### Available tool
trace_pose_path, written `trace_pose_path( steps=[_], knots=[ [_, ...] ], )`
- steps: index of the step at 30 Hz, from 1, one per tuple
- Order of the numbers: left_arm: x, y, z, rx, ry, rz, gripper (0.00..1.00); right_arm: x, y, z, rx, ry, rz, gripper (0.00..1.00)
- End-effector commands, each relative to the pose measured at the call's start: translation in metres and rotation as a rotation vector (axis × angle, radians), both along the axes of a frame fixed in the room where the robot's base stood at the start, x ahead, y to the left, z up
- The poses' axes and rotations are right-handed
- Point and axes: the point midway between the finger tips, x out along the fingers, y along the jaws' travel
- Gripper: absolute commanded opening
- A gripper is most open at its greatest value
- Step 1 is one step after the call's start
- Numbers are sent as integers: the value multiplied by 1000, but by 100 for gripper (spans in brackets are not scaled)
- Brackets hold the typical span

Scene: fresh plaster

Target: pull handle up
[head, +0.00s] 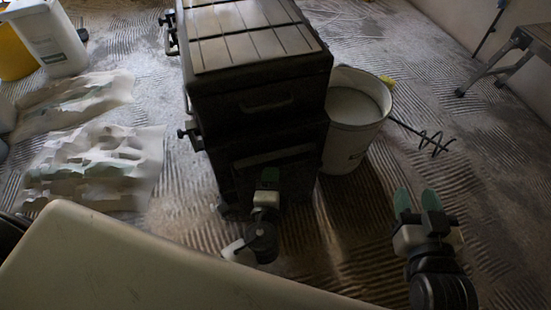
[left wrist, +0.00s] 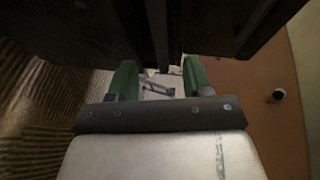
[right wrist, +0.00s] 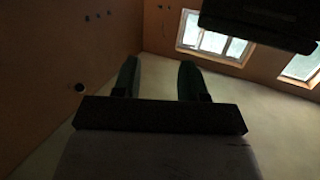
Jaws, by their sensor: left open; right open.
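A dark tool chest (head: 262,82) with a slatted lid stands in the middle of the head view. A dark bar handle (head: 266,105) crosses the upper part of its front. A paler edge runs across the front lower down. My left gripper (head: 269,177) is in front of the chest's lower front, below the bar handle. Its green fingers (left wrist: 160,75) are apart in the left wrist view, with dark surfaces above them; contact cannot be told. My right gripper (head: 418,198) is open and empty, right of the chest. A dark body (right wrist: 262,22) shows at the upper right of the right wrist view.
A white bucket (head: 352,115) stands close against the chest's right side, with a mixing whisk (head: 433,142) beyond it. A trestle leg (head: 487,68) stands at upper right. Floor around my right gripper is clear.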

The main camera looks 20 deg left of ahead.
Motion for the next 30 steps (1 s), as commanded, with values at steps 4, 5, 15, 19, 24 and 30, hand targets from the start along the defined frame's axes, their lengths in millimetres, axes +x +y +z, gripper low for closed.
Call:
trace_pose_path(
  steps=[4,5,15,19,24,30],
  knots=[
    [27,6,-5,2,-2,2,50,3,3,9,20,-80,5,43],
    [33,7,-6,2,-2,1,50,3,3,12,26,-101,7,43],
    [85,17,-17,-1,2,0,50,3,8,41,86,-330,20,43],
    [93,19,-18,-1,3,1,50,2,9,47,97,-372,23,43],
    [95,19,-18,-2,4,1,50,1,9,49,100,-383,23,43],
    [94,19,-18,-2,4,1,41,1,9,49,100,-382,23,43]
  ],
)
